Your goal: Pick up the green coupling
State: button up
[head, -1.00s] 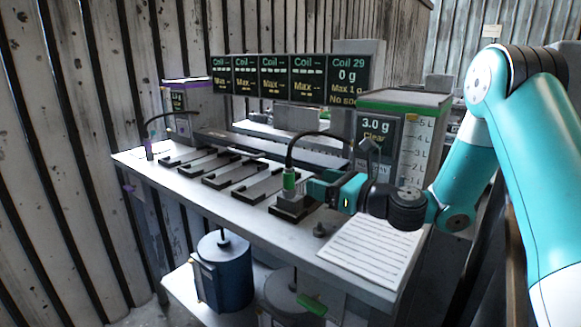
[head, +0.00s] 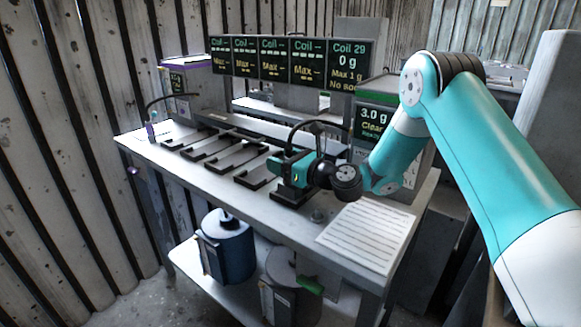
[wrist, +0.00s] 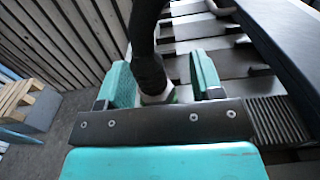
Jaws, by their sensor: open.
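The green coupling (wrist: 174,96) shows in the wrist view only as a small green edge beside a pale collar, at the lower end of a thick black hose (wrist: 149,50). My gripper (wrist: 161,82) is open, with one teal finger on each side of the hose end. I cannot tell whether either finger touches it. In the head view my gripper (head: 282,168) is at the right end of the row of dark holders and hides the coupling. The hose (head: 303,126) arches up behind it.
A white bench (head: 240,208) carries several dark holders (head: 212,153) to the left. A paper sheet (head: 362,236) lies at the right. A dispenser with a 3.0 g display (head: 373,124) stands behind my arm. Blue (head: 228,250) and grey canisters are below.

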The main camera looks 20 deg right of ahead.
jog(key=shift+c, duration=0.3)
grip_shut()
notch_tip(320, 180, up, 20)
jog(key=p, duration=0.2)
jog(key=shift+p, duration=0.3)
